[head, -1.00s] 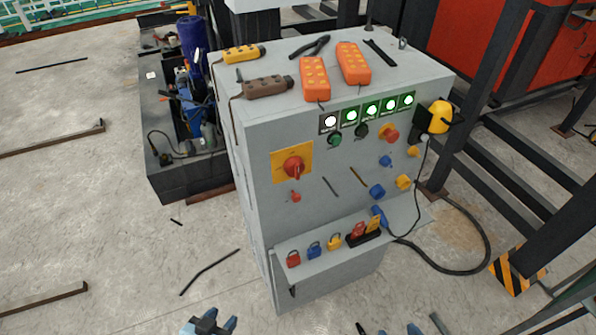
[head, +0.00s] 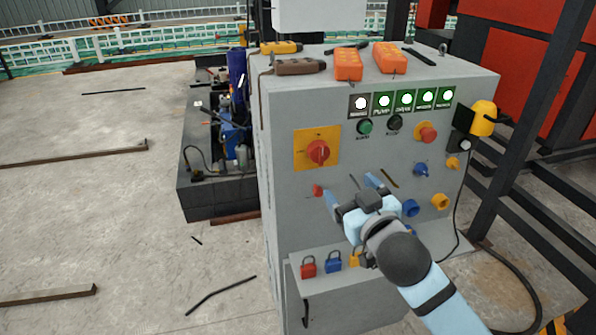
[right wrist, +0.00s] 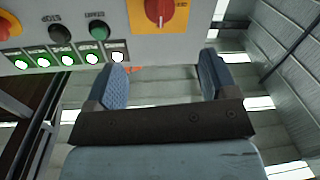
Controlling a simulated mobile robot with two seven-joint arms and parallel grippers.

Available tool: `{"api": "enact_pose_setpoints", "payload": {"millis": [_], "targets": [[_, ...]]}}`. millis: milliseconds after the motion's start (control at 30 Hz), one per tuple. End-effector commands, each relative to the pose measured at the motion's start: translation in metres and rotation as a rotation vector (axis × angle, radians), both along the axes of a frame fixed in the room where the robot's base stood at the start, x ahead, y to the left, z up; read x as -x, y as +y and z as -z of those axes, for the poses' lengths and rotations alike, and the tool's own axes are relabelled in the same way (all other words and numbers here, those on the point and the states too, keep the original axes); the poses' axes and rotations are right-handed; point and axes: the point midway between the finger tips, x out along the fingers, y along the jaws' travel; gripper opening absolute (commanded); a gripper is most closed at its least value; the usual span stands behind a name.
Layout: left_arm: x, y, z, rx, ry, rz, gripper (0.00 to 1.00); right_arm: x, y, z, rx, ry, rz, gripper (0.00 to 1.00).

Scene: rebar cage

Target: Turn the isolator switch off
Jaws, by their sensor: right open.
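The isolator switch is a red rotary knob (head: 318,152) on a yellow square plate (head: 303,161), at the upper left of the grey cabinet's front. It also shows at the top of the right wrist view as a red knob (right wrist: 158,12). My right gripper (head: 353,190) is open and empty in front of the cabinet, below and to the right of the knob, not touching it. In the right wrist view its two fingers (right wrist: 162,85) stand wide apart with nothing between them. My left gripper does not show in the current frames.
The grey cabinet (head: 285,215) carries several lit indicators (head: 405,100), buttons and a red emergency stop (head: 428,135). Orange pendants (head: 390,57) lie on top. A shelf below holds padlocks (head: 308,266). A yellow lamp-like item (head: 483,118) hangs at the right side.

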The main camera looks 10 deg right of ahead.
Motion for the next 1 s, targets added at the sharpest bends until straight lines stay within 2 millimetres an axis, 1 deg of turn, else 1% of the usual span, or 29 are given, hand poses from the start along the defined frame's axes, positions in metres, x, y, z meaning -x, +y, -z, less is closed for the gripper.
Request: {"api": "enact_pose_setpoints", "payload": {"millis": [167,267,500,700,833,1000], "targets": [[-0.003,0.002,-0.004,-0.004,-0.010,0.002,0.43,-0.016,0.001,-0.003,0.001,-0.005,0.003,0.79],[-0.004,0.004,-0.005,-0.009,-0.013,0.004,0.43,-0.034,0.003,-0.003,0.001,-0.005,0.002,0.79],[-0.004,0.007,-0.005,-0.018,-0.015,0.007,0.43,-0.086,0.009,-0.003,0.003,-0.004,0.003,0.79],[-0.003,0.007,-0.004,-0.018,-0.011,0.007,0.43,-0.119,0.013,-0.002,0.002,-0.003,0.004,0.79],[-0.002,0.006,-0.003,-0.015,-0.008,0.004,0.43,-0.131,0.015,-0.002,0.001,-0.002,0.002,0.79],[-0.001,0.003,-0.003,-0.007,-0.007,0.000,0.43,-0.137,0.016,-0.001,0.001,-0.001,0.002,0.79]]}}
